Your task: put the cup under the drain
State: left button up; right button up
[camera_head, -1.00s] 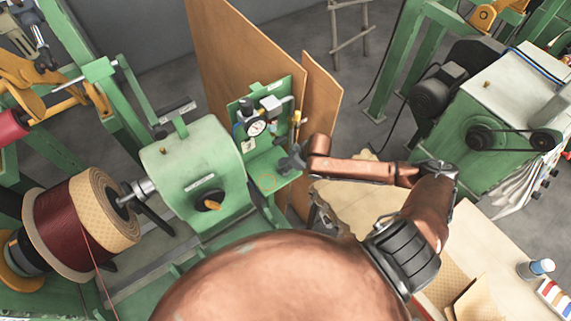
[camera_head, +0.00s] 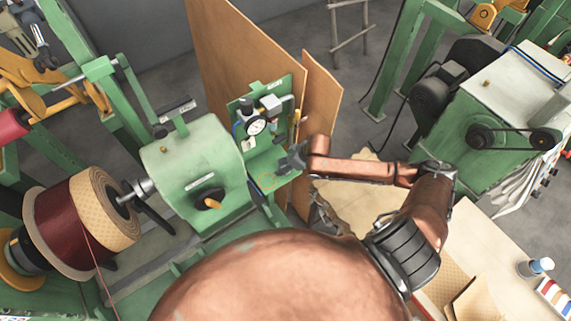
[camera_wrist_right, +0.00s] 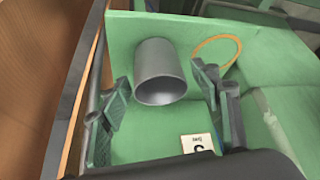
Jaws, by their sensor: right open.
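A grey metal cup (camera_wrist_right: 160,72) shows in the right wrist view on the green surface, its round dark mouth facing the camera. My right gripper (camera_wrist_right: 165,105) is open, with one finger on each side of the cup in that view. I cannot tell whether either finger touches it. In the head view my right gripper (camera_head: 292,160) is at the small green stand (camera_head: 278,92), below the pressure gauge (camera_head: 256,127). I cannot make out the cup or the drain there. An orange ring mark (camera_wrist_right: 217,40) lies on the green surface beside the cup. My left gripper is not in view.
A green machine housing (camera_head: 190,165) with an orange-handled knob stands left of the stand. Brown boards (camera_head: 235,65) rise behind it. A white label (camera_wrist_right: 197,143) lies near the fingers. A pale table (camera_head: 505,265) with a small bottle (camera_head: 535,268) is at right.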

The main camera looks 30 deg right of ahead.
jog(key=v, duration=1.2)
jog(key=shift+a+r, duration=0.1)
jog(key=shift+a, duration=0.05)
